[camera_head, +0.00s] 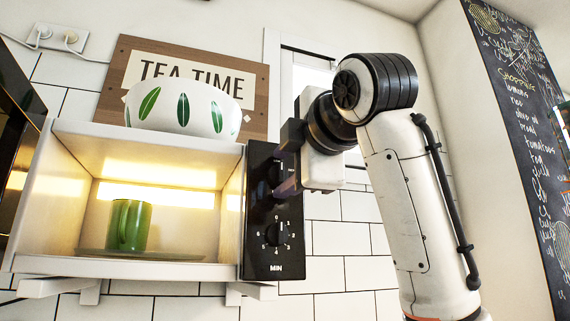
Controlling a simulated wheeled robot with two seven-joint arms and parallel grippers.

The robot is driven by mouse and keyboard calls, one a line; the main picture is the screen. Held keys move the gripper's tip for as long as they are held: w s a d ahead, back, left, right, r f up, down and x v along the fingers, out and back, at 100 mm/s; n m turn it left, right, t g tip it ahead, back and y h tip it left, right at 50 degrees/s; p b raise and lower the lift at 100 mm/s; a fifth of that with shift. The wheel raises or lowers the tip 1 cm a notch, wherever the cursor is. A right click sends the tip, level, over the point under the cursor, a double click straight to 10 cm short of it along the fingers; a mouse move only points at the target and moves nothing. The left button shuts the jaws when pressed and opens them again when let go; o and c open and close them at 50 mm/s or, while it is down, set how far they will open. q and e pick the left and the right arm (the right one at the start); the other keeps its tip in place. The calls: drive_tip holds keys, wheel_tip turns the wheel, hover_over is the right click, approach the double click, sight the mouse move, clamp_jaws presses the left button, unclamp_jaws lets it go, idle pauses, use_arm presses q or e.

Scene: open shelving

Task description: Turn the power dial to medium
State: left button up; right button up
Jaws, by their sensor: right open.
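The microwave stands open on a shelf, with its black control panel (258,255) on the right side. The lower dial (275,236) has numbers around it and MIN printed below. The upper dial on the panel is mostly hidden behind my right gripper (286,187). My right gripper is at the upper part of the panel, its fingers pointing left toward the upper dial. I cannot tell whether the fingers touch it or how that dial is set. My left gripper is not in view.
A green mug (127,226) stands on the plate inside the lit microwave. A white bowl with green leaves (183,108) sits on top, before a TEA TIME sign (112,76). Tiled wall lies behind. A chalkboard (520,130) hangs at the far right.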

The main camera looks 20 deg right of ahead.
drive_tip(key=c, duration=1)
drive_tip(key=shift+c, duration=0.2)
drive_tip(key=shift+m, duration=0.4)
drive_tip(key=m, duration=0.4)
drive_tip(key=shift+f+m+b, duration=0.1)
drive_tip(key=shift+m+b, duration=0.2)
drive_tip(key=shift+b, duration=0.1)
drive_tip(key=m, duration=0.5)
drive_tip(key=shift+m+b, duration=0.3)
drive_tip(key=shift+b, duration=0.1)
drive_tip(key=m, duration=0.6)
drive_tip(key=shift+a+b, duration=0.1)
drive_tip(key=shift+b, duration=0.2)
drive_tip(key=m, duration=0.6)
drive_tip(key=shift+m, duration=0.3)
